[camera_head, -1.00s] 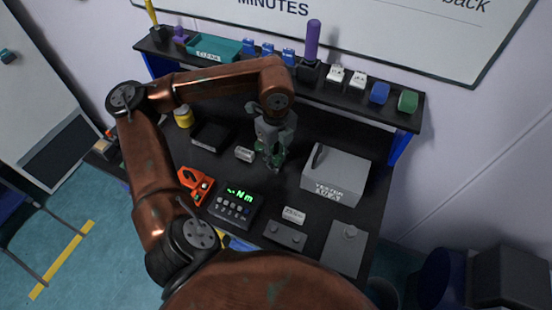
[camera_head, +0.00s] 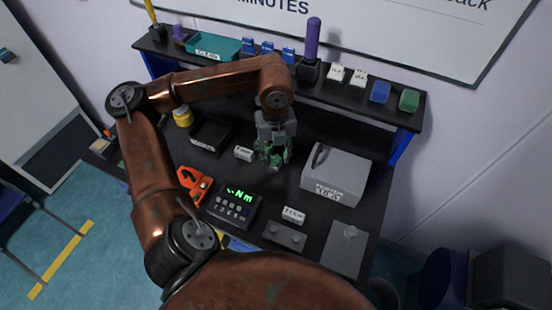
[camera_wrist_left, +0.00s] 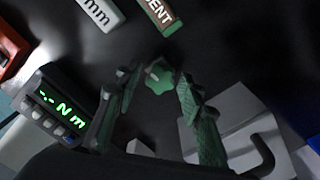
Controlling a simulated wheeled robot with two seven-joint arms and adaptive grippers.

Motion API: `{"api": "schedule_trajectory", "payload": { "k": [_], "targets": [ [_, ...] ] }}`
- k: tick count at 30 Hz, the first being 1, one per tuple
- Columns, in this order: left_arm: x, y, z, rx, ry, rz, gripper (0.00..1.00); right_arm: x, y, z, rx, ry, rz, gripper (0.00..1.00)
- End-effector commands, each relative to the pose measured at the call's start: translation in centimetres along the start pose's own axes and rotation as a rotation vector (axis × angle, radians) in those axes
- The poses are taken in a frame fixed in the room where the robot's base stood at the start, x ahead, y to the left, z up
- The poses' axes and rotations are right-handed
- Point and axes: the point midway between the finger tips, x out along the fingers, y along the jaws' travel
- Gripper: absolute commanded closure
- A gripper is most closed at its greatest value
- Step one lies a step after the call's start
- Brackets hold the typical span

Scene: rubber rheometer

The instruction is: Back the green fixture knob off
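The green knob (camera_wrist_left: 160,80) shows in the left wrist view as a small lobed piece between the tips of my left gripper (camera_wrist_left: 152,84). The right-hand finger is close beside the knob, and a gap shows on the left-hand side. The gripper is open around it; I cannot tell whether either finger touches. In the head view my left gripper (camera_head: 273,158) points down over the middle of the dark bench, and its fingers hide most of the knob. My right gripper is not in view.
A torque readout (camera_head: 233,205) with green digits stands front left of the gripper, beside an orange tool (camera_head: 194,184). A grey lidded box (camera_head: 337,175) is close on the right. A small white block (camera_head: 244,153) is just left. A black tray (camera_head: 211,133) lies further left.

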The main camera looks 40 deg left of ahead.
Motion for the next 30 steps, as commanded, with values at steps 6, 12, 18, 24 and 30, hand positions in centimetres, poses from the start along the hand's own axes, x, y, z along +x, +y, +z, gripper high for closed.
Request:
{"api": "schedule_trajectory", "payload": {
  "k": [6, 12, 18, 24, 30],
  "targets": [
    [0.1, 0.0, 0.0, 0.248, 0.000, 0.000, 0.64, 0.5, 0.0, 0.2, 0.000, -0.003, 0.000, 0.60],
    [0.0, 0.0, 0.0, 0.381, 0.000, 0.000, 0.64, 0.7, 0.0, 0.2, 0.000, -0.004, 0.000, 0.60],
    [0.1, 0.0, 0.0, 0.588, 0.000, 0.000, 0.64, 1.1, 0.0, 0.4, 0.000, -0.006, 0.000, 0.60],
    [0.0, 0.0, 0.0, 0.762, -0.001, 0.000, 0.64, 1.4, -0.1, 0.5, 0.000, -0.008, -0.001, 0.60],
    [0.1, 0.0, 0.0, 0.921, 0.000, 0.000, 0.64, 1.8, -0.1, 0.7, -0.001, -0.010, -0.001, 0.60]
  ]
}}
